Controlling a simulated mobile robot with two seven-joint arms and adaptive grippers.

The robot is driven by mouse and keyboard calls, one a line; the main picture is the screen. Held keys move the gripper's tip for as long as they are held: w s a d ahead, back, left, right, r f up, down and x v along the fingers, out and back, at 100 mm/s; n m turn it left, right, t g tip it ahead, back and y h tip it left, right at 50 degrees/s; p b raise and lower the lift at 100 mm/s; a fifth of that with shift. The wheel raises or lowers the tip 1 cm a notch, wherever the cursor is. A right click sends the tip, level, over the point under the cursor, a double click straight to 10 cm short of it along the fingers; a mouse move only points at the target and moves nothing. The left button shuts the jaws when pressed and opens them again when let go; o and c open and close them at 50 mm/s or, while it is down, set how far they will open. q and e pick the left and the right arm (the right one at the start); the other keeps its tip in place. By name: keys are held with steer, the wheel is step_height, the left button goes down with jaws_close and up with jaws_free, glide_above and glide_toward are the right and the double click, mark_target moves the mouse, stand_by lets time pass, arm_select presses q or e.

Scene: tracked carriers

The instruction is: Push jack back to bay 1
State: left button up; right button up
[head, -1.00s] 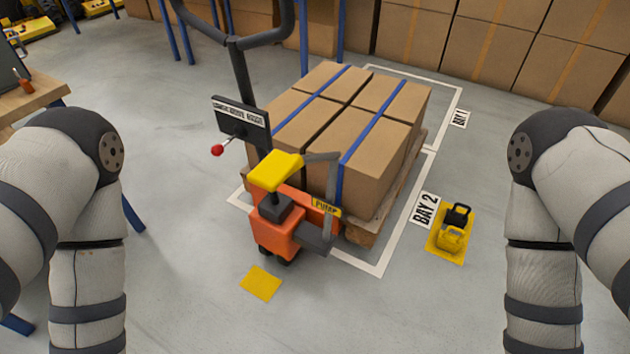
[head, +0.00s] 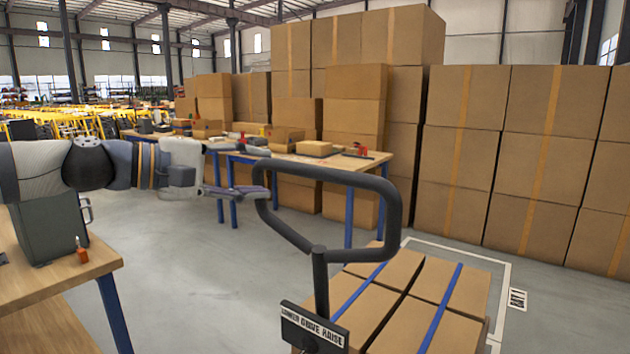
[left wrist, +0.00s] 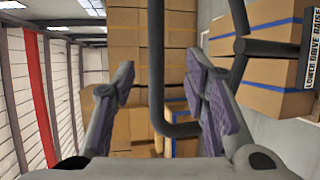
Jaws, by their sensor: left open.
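The jack's dark loop handle (head: 394,215) stands upright in the middle of the head view, above its plate (head: 314,328) reading LOWER DRIVE RAISE. The jack's body is below the frame. Its load of strapped cartons (head: 408,272) shows behind the handle. My left gripper (head: 264,172) is open, level with the loop's left side, its fingertips at or very near the bar. In the left wrist view the handle bar (left wrist: 157,60) appears between the spread fingers (left wrist: 165,88); contact is unclear. White lines (head: 507,275) and a sign (head: 517,299) mark bay 1. My right gripper is out of view.
A wooden bench with a grey case (head: 50,228) and a small orange bottle (head: 81,251) stands at left. A blue-legged table (head: 340,163) and stacked cartons (head: 460,150) stand behind. Grey floor (head: 190,275) is open between the bench and jack.

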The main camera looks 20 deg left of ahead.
mark_target(310, 176)
arm_select(q)
steer(key=b+x, duration=0.3)
steer(key=x, duration=0.8)
steer(key=shift+d, duration=0.35)
steer(key=shift+w+d+r, duration=0.15)
steer(key=shift+w+d, duration=0.1)
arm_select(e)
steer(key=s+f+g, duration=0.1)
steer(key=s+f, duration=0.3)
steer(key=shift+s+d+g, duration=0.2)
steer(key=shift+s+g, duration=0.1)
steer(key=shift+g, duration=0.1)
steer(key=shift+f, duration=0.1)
arm_select(q)
jaws_close()
